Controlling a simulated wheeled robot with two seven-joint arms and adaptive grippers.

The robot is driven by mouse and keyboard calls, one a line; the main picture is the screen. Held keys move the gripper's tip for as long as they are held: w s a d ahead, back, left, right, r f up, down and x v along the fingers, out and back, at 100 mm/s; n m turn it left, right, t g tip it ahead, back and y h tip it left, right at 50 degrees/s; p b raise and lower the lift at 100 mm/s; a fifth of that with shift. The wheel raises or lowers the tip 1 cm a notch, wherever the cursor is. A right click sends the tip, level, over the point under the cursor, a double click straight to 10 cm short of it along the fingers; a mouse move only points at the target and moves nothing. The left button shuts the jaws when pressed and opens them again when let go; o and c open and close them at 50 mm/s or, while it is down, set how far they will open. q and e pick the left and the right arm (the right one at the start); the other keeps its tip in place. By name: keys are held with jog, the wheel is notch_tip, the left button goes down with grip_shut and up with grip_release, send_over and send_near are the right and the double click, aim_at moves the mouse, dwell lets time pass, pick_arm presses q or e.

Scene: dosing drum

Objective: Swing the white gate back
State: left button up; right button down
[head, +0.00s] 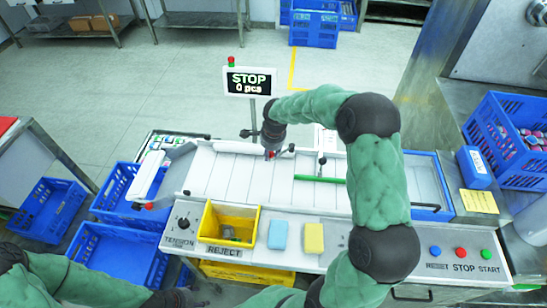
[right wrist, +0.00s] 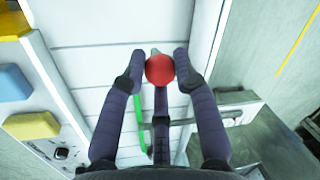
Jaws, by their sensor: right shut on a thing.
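What the knob is fixed to is mostly hidden by the fingers. A long white panel (head: 149,174) stands slanted at the conveyor's left end, with another red knob (head: 149,206) near its lower end; I cannot tell whether this is the white gate. My left arm comes in at the bottom left; its gripper (head: 192,296) shows only in part, away from the conveyor.
A green bar (head: 319,179) lies across the conveyor right of my gripper. A sign (head: 250,81) reading STOP, 0 pcs stands behind. A yellow REJECT bin (head: 229,224), a blue block (head: 278,235) and a yellow block (head: 314,238) sit along the front. Blue crates (head: 487,128) stand around.

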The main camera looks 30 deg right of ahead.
jog(key=shift+w+a, duration=0.1)
dwell(0.4)
jog(key=c, duration=0.9)
grip_release()
jog(key=shift+w+a, duration=0.1)
jog(key=shift+c, duration=0.2)
jog(key=shift+r, duration=0.35)
notch_tip(320, 180, up, 11)
jog(key=s, duration=0.2)
jog(key=shift+s, duration=0.15)
jog(key=shift+a, duration=0.1)
